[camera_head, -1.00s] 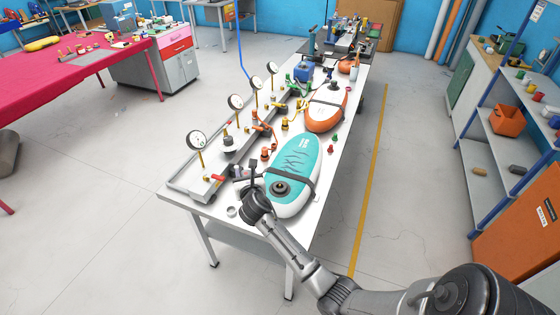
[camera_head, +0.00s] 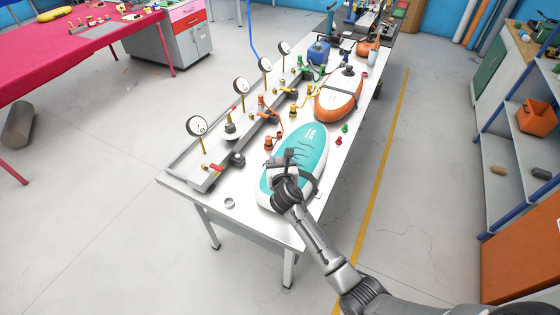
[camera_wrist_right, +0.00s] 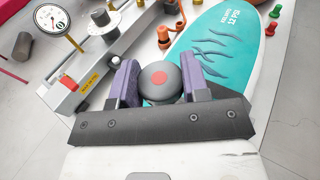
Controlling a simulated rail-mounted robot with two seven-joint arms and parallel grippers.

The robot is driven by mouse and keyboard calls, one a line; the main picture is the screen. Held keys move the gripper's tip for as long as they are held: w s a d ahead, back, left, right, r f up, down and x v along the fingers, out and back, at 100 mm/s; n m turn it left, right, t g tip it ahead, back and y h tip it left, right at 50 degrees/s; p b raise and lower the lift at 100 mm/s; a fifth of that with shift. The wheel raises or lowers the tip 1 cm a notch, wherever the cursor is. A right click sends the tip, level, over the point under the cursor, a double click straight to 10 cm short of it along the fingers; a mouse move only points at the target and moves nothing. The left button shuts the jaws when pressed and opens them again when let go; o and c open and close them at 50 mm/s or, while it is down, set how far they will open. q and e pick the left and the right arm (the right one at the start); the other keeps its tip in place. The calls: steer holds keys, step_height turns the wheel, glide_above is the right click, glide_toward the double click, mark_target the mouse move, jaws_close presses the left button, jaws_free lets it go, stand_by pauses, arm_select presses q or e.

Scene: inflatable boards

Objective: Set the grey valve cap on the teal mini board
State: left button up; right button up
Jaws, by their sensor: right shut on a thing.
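The teal mini board (camera_head: 310,147) lies on the white table, teal and white with dark wavy marks. It also shows in the right wrist view (camera_wrist_right: 225,42). My right gripper (camera_head: 284,160) is over the near half of this board. In the right wrist view its purple fingers (camera_wrist_right: 160,82) are shut on a round grey cap with an orange-red dot, the grey valve cap (camera_wrist_right: 152,76). The gripper hides the board's valve area, and I cannot tell whether the cap touches the board. My left gripper is not in view.
A grey ring (camera_head: 230,203) lies near the table's front edge. Gauges (camera_head: 197,126) stand along a metal rail on the left. An orange board (camera_head: 338,98) lies farther back. Small red and green pieces (camera_head: 338,141) lie right of the teal board.

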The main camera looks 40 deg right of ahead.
steer(key=shift+d+r+p, duration=0.1)
steer(key=shift+r+p, duration=0.1)
steer(key=shift+p, duration=0.4)
step_height(320, 180, down, 3)
steer(key=shift+b, duration=1.15)
steer(key=shift+f+b, duration=1)
steer(key=shift+f, duration=0.55)
